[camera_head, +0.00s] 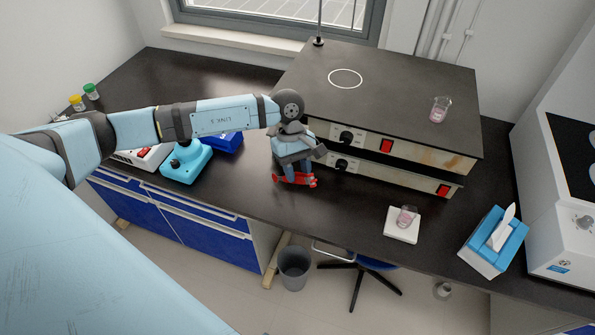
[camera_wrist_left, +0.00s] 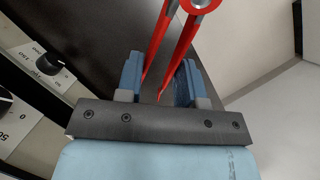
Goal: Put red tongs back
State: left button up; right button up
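The red tongs (camera_head: 298,182) are low over the front edge of the black bench in the head view, in front of the stacked hot plates. I cannot tell if they touch the bench. My left gripper (camera_head: 293,175) points down at them. In the left wrist view the red tongs (camera_wrist_left: 168,50) pass between the two blue fingers of my left gripper (camera_wrist_left: 160,70). One tong arm lies against each finger, so the gripper appears shut on them. The tongs' round end shows at the top of that view. My right gripper is not in view.
Two stacked hot plates (camera_head: 400,85) stand behind the gripper, with a beaker (camera_head: 440,108) on top. A white scale (camera_head: 402,231) with a beaker and a blue tissue box (camera_head: 492,240) are to the right. A turquoise device (camera_head: 186,163) and a blue box (camera_head: 228,143) are to the left.

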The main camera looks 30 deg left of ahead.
pick_arm(q)
jog(key=shift+f, duration=0.7)
jog(key=shift+f, duration=0.1)
jog(key=shift+f+b, duration=0.5)
jog(key=shift+b, duration=0.35)
jog(key=o, duration=0.5)
jog(key=shift+r, duration=0.1)
